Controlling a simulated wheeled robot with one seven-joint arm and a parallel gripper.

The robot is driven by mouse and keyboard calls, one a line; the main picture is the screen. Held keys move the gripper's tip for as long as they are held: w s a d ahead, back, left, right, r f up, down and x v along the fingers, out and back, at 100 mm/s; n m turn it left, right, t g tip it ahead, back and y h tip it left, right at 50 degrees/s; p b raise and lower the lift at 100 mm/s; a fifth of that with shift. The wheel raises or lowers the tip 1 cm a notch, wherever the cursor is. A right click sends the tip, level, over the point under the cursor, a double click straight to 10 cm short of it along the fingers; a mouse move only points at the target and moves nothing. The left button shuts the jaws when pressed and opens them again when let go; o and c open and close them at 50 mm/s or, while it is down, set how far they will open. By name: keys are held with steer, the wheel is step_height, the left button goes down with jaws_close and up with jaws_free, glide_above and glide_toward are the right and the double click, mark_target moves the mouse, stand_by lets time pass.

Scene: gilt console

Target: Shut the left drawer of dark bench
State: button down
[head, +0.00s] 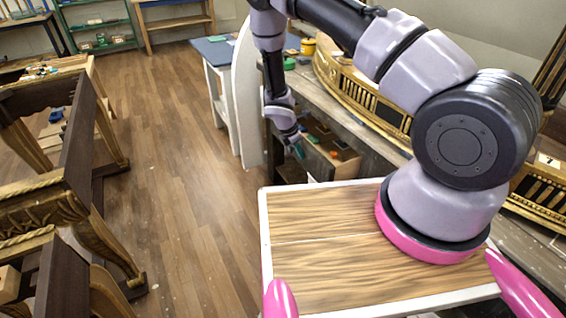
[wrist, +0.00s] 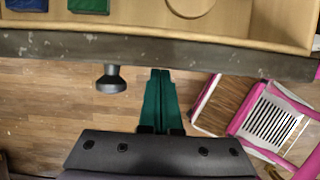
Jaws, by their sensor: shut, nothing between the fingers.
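The left drawer (head: 340,172) of the dark bench (head: 372,138) stands open in the head view, with small coloured things inside. In the wrist view its worn grey front (wrist: 230,60) crosses the picture, with the pale wooden inside beyond it. A dark round knob (wrist: 111,80) sticks out from the front. My gripper (wrist: 160,72) is shut and empty, its green fingers pointing at the front just right of the knob. The fingertips are at or very near the front; I cannot tell if they touch. In the head view my gripper (head: 299,150) is small beside the drawer.
A blue block (wrist: 26,4) and a green block (wrist: 88,5) lie in the drawer. A long gilt piece (head: 350,88) lies on the bench top. A white-sided table (head: 222,100) stands behind. Carved dark frames (head: 75,150) stand at left; the wooden floor (head: 175,130) between is clear.

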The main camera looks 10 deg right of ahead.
steer(key=w+d, duration=0.1)
steer(key=d, duration=0.3)
steer(key=w+d, duration=0.2)
steer(key=d, duration=0.2)
steer(key=w+d, duration=0.2)
steer(key=d, duration=0.2)
steer(key=shift+w+d, duration=0.1)
steer(key=shift+d, duration=0.35)
